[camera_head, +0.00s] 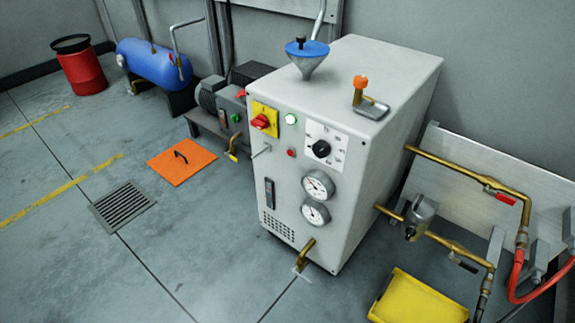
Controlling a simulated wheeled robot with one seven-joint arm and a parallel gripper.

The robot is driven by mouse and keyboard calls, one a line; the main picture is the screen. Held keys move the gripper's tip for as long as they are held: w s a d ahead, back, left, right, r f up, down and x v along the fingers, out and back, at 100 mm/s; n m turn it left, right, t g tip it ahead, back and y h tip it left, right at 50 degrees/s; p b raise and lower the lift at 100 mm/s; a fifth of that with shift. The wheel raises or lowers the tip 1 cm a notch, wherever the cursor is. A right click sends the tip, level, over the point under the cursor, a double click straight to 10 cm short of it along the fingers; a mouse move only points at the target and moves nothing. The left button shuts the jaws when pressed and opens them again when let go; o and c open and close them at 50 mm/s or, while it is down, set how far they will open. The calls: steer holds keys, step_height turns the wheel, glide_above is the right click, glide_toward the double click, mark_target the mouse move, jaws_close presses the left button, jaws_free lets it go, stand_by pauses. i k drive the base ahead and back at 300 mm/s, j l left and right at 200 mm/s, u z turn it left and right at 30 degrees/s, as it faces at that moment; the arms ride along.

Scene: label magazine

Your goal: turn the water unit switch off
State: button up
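The water unit looks to be the white-grey cabinet (350,205) in the middle. Its front panel carries a red rotary switch (261,122) on a yellow plate at the upper left. Next to it are a lit pale green lamp (291,118) and a black selector knob (321,149) on a white dial plate. A small metal lever (261,152) and a red button (291,153) sit below. No legible label shows which switch is which, and I cannot read their positions. My gripper is not in view.
A blue funnel (308,53) and an orange-handled valve (360,88) stand on top. Brass pipes (455,165) and a yellow bin (415,300) lie to the right. An orange floor plate (181,162) and a drain grate (123,205) are at left. Floor in front is clear.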

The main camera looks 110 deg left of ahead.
mark_target(261, 123)
steer(key=u, duration=3.4)
